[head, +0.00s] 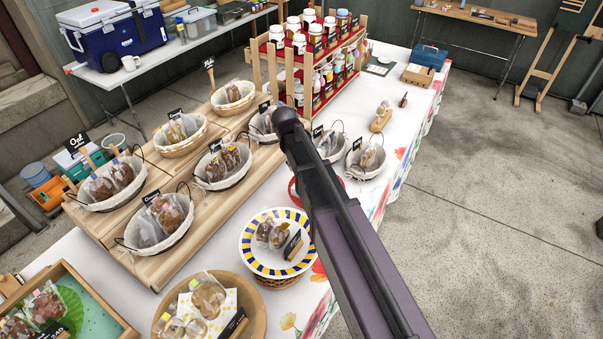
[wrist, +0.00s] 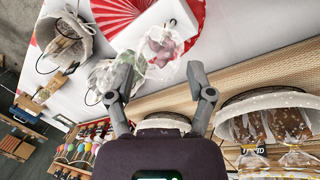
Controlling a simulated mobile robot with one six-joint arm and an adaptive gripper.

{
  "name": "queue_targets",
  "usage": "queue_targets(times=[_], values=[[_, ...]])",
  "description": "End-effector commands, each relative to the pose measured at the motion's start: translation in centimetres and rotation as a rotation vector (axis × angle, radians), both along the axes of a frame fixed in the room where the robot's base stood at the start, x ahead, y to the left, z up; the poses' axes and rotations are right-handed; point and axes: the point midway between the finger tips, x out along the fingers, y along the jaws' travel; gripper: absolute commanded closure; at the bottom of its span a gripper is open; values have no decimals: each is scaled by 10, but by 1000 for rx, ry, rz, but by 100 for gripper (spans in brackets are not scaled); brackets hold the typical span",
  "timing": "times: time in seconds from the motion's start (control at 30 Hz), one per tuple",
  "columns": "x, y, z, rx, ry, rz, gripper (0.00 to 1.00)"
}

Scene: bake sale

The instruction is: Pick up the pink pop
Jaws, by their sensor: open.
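In the wrist view, a pink-red item in clear crinkled wrap (wrist: 164,46), which looks like the pink pop, lies by a white block or card on a red and white pleated round (wrist: 125,18). My gripper (wrist: 160,68) is open and empty. Its two fingertips are spread below the wrapped item in the picture, with the item beyond the gap between them. I cannot tell the height between them. In the head view my arm covers this spot; only a red edge of the round (head: 294,192) shows, and the pop is hidden.
Lined baskets stand close by; one basket (wrist: 278,98) is at the right in the wrist view. A blue and yellow plate (head: 247,250) with wrapped treats is in front. A red tiered rack (head: 302,75) with jars stands at the back. The tablecloth's right side (head: 410,125) is mostly clear.

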Motion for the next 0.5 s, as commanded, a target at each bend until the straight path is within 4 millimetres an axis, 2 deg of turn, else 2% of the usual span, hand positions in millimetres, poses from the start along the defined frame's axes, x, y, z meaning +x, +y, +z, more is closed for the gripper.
queue_targets(times=[0.27,0.5], values=[[1,-2,-11,0,0,-1,31],[4,-5,-30,0,0,-1,31]])
